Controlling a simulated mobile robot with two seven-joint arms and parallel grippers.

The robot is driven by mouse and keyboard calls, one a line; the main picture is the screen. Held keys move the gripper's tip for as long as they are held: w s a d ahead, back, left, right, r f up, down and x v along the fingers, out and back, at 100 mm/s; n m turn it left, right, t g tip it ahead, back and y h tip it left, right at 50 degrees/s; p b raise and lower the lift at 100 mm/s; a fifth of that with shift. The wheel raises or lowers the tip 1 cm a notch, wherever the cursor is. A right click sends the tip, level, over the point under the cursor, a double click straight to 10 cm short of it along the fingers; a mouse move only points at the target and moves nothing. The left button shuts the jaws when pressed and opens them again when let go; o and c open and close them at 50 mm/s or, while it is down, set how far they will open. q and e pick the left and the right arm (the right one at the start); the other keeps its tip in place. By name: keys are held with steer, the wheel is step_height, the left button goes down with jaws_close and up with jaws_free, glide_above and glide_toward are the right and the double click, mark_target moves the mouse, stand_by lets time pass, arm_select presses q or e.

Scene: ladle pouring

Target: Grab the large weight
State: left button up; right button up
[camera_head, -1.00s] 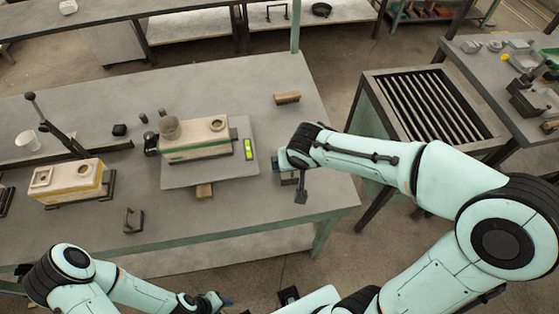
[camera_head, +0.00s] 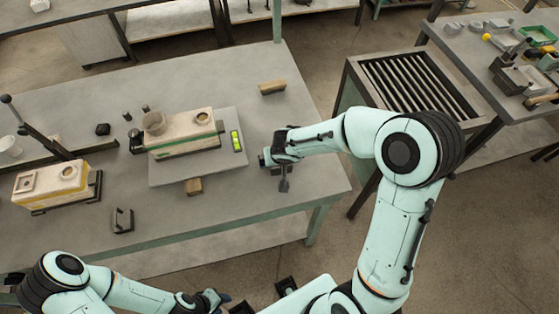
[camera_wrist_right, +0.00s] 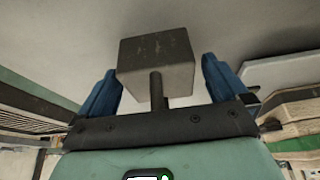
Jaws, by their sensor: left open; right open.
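A grey block with a dark stem (camera_wrist_right: 155,62), which looks like the large weight, lies between the fingers of my right gripper (camera_wrist_right: 160,70) in the right wrist view. Its stem points toward the palm. Gaps show on both sides, so the gripper is open around it without clasping it. In the head view a small dark block on a stem (camera_head: 284,186) shows just below the right gripper (camera_head: 270,158), near the bench's right end. It appears to be the same thing; the fingers are mostly hidden there. My left gripper (camera_head: 212,300) is open, low in front of the bench.
On the grey bench (camera_head: 255,215) a plate (camera_head: 165,178) carries a cream mould (camera_head: 185,133) and a green level (camera_head: 237,141). A wooden block (camera_head: 272,87) lies behind the right gripper. Another cream mould (camera_head: 55,182) stands left. A slatted stand (camera_head: 415,85) is to the right.

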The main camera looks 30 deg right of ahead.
steer(key=c, duration=1.7)
steer(key=shift+w+r, duration=0.1)
jaws_close()
steer(key=shift+r, duration=0.1)
